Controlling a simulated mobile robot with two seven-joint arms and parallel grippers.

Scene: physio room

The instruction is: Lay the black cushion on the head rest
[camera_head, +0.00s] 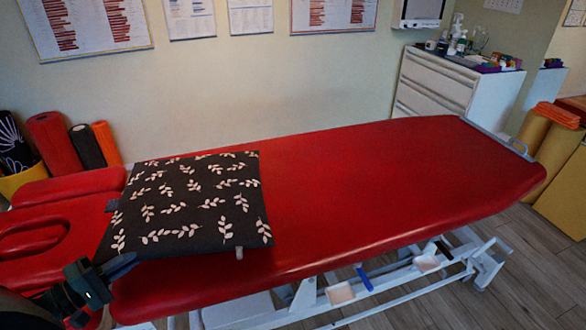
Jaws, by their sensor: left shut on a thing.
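The black cushion (190,205), printed with pale leaf sprigs, lies flat on the left end of the red treatment table (380,190). Its left edge reaches the gap beside the red head rest (75,215), which has an oval face hole and stands at the far left. My left gripper (118,266) is at the cushion's near left corner and is shut on it; the fingertips are dark and hard to make out against the fabric. My arm hides the near left part of the head rest. My right gripper is not in view.
A white drawer cabinet (440,88) with bottles on top stands behind the table's right end. Rolled mats and bolsters (55,143) stand by the wall at left. The middle and right of the tabletop are bare. The white table frame (400,275) shows below.

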